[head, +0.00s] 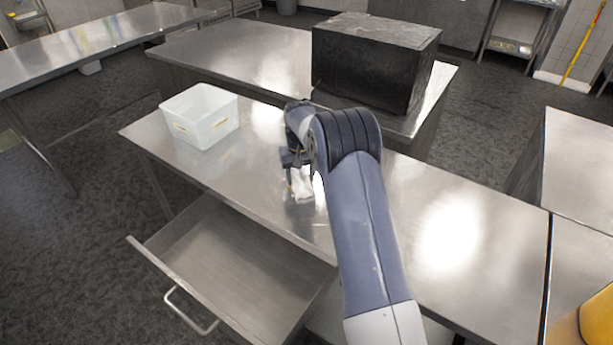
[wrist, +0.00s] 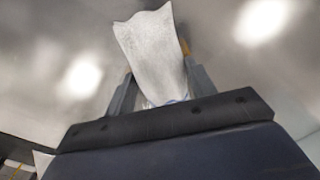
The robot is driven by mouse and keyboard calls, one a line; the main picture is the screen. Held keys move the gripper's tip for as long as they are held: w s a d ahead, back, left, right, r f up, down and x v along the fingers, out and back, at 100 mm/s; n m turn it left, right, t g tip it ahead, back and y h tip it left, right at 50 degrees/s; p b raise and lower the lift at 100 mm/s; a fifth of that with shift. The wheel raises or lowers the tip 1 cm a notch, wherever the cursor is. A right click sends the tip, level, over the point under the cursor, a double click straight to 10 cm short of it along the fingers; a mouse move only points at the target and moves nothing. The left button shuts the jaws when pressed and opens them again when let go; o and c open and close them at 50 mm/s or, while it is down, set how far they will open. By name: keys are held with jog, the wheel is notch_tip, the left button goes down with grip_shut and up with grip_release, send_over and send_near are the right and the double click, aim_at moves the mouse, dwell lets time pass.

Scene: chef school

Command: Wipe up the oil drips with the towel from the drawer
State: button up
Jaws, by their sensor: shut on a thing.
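My gripper (head: 294,172) is shut on a white towel (head: 303,188) and holds it low over the steel counter (head: 260,185). In the wrist view, the towel (wrist: 150,48) stands out between the two fingers of my gripper (wrist: 160,82). I cannot tell whether the towel touches the counter. A small amber patch (wrist: 184,47) shows at the towel's right edge; I cannot tell whether it is oil. No oil drips are clear in the head view, where my arm covers part of the counter. The drawer (head: 235,262) below is pulled open and looks empty.
A white open bin (head: 203,122) stands on the counter to the left of my gripper. A large black box (head: 370,62) stands behind it on the far counter. The open drawer with its handle (head: 185,310) juts out at the front left.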

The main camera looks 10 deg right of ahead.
aim_at(310, 179)
jog(key=shift+w+a+p, duration=0.6)
jog(key=shift+w+a, duration=0.55)
jog(key=shift+w+a+f, duration=0.15)
jog(key=shift+w+a, duration=0.2)
jog(key=shift+s+d+f+b, duration=0.2)
jog(key=shift+s+d+b, duration=0.1)
jog(key=shift+s+d, duration=0.1)
jog(key=shift+s+d+r+b, duration=0.15)
jog(key=shift+s+d+b, duration=0.4)
jog(key=shift+s+d, duration=0.6)
jog(key=shift+s+d+r+b, duration=0.1)
jog(key=shift+s+d+b, duration=0.4)
jog(key=shift+s+d, duration=0.65)
jog(key=shift+r, duration=0.15)
jog(key=shift+w+a+r+p, duration=0.1)
jog(key=shift+r+p, duration=1.9)
jog(key=shift+r, duration=0.95)
